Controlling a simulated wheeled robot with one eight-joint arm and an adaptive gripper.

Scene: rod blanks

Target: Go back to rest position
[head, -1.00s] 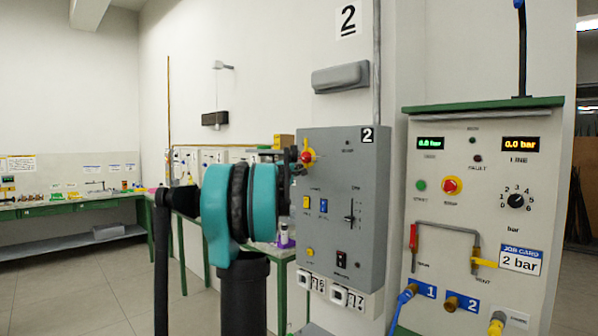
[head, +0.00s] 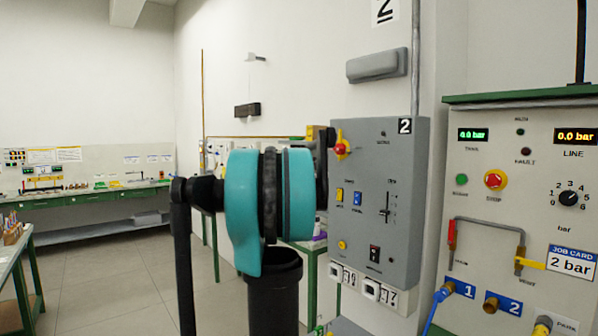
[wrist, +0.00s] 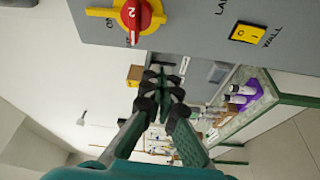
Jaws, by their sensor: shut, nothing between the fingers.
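My gripper (wrist: 165,85) shows in the wrist view with its dark fingers together and nothing between them. In the head view it is a dark shape, partly hidden behind my teal wrist joint. It is close to the grey control box (head: 405,150) marked 2. A red knob on a yellow plate (head: 341,149) is on the box's left side, just right of my gripper in the head view. The knob also shows at the top of the wrist view (wrist: 137,14), apart from the fingers. I cannot tell the exact gap.
A pressure panel (head: 530,210) with hoses stands close on the right. Green-legged benches run along the far wall, and a table (head: 15,262) stands at the left edge. A bench with a purple tray (wrist: 236,100) is beyond the gripper. Open tiled floor (head: 110,265) lies left.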

